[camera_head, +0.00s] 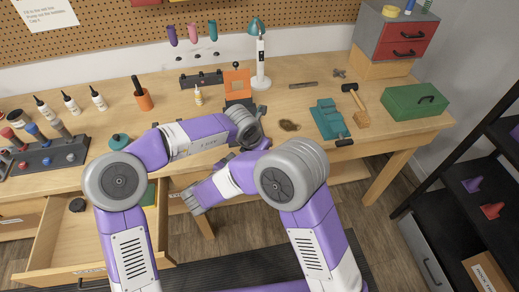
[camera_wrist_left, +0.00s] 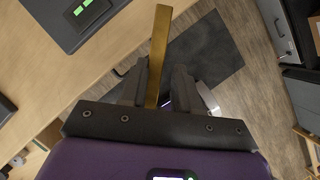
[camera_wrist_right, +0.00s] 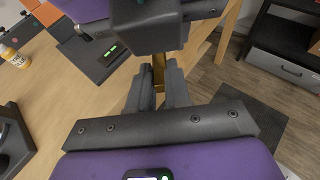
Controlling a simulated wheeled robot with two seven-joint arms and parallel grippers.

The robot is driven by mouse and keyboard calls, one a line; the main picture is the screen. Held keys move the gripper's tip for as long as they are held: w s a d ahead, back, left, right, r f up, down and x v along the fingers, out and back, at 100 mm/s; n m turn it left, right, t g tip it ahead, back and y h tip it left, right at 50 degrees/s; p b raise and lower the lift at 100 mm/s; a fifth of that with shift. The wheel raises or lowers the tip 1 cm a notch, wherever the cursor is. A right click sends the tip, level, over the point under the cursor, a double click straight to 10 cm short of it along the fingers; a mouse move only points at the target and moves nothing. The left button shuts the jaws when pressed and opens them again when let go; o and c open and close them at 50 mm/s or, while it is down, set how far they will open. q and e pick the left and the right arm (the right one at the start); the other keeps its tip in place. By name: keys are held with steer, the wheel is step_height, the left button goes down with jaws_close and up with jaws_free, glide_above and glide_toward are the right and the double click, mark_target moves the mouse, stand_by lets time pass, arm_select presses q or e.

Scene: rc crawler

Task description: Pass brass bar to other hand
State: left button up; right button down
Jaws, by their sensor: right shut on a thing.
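The brass bar (camera_wrist_left: 159,45) is a long, straight, gold-coloured piece. In the left wrist view it runs between the fingers of my left gripper (camera_wrist_left: 161,68), nearer the left finger. A gap shows between the bar and the right finger, so the left gripper is open around it. In the right wrist view, a short length of the brass bar (camera_wrist_right: 158,68) shows between the fingers of my right gripper (camera_wrist_right: 159,72), which is shut on it. The dark body of my left gripper hides the rest there. In the head view I cannot make out the bar or fingertips.
The wooden workbench (camera_head: 330,105) lies beyond my arms. A grey device with a green display (camera_wrist_right: 110,55) stands on it close to the grippers. A teal vise (camera_head: 328,120) and green toolbox (camera_head: 415,102) stand at right. A drawer (camera_head: 60,240) is open at front left.

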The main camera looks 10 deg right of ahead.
arm_select(q)
steer(key=shift+d, duration=0.1)
jaws_close()
arm_select(e)
steer(key=c, duration=1)
jaws_free()
